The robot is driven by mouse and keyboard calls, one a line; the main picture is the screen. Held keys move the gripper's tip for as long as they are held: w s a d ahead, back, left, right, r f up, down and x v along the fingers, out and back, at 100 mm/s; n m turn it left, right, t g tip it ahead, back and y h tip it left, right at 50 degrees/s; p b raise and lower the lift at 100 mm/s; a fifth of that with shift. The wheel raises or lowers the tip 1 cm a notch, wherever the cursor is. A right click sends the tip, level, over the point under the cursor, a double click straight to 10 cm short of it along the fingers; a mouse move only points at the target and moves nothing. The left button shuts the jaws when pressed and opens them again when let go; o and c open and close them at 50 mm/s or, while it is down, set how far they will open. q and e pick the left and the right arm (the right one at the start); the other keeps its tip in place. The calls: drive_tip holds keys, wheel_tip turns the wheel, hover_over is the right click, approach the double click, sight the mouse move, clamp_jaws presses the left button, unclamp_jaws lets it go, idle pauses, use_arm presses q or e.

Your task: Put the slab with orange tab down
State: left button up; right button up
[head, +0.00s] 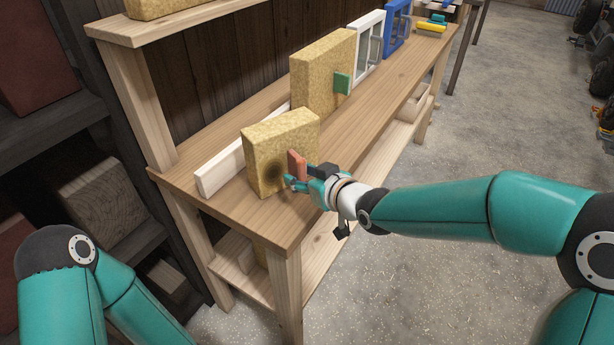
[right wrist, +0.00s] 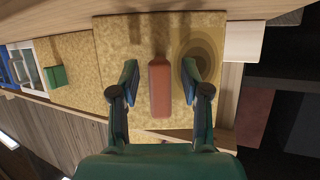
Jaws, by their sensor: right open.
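The slab with orange tab (head: 283,140) is a yellowish, speckled block with a dark round stain on its face. It stands upright on the near end of the wooden bench (head: 286,228). Its orange tab (head: 296,166) sticks out toward my right gripper (head: 293,181). In the right wrist view the orange tab (right wrist: 159,88) lies between the two fingers of my right gripper (right wrist: 160,85), with a gap on each side, so the gripper is open around it. My left arm shows at the lower left, but its gripper is out of view.
A taller slab with a green tab (head: 322,72) stands farther along the bench. Behind it are a white frame (head: 368,45) and a blue frame (head: 397,22). A white strip (head: 220,170) lies behind the slab. Dark shelves with blocks stand at left.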

drive_tip(key=shift+s, duration=0.1)
drive_tip(key=v, duration=1.1)
drive_tip(key=s+d+f+m+g+h, duration=0.1)
drive_tip(key=s+f+m+g, duration=0.1)
drive_tip(key=f, duration=0.9)
drive_tip(key=s+d+f+m+g+h, duration=0.1)
drive_tip(key=s+f+m+g, duration=0.15)
drive_tip(key=f, duration=0.75)
drive_tip(key=s+d+f+m+g+h, duration=0.1)
drive_tip(key=s+f+m+g, duration=0.3)
drive_tip(key=s+f, duration=1.2)
wheel_tip(320, 180, down, 3)
drive_tip(key=shift+d+g, duration=0.5)
drive_tip(key=shift+g, duration=0.75)
